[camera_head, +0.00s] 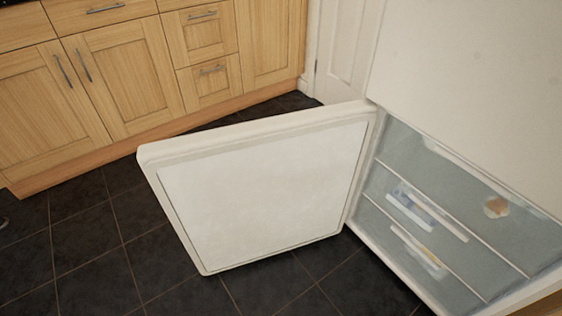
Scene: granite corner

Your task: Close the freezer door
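The white freezer door (262,186) stands wide open, swung out to the left from its hinge side near the middle of the head view. Its inner panel faces me, and its free edge is at the far left. The freezer compartment (455,215) is open at the right, with clear drawer fronts and shelf edges inside. A small orange-brown item (496,206) shows behind the upper front. Neither gripper shows in the head view.
Wooden cabinets (125,80) with metal handles stand behind at the left. A white panelled door (345,50) is at the back. A white upper appliance panel (470,70) is above the compartment. Dark tiled floor (90,250) is clear at the left and front.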

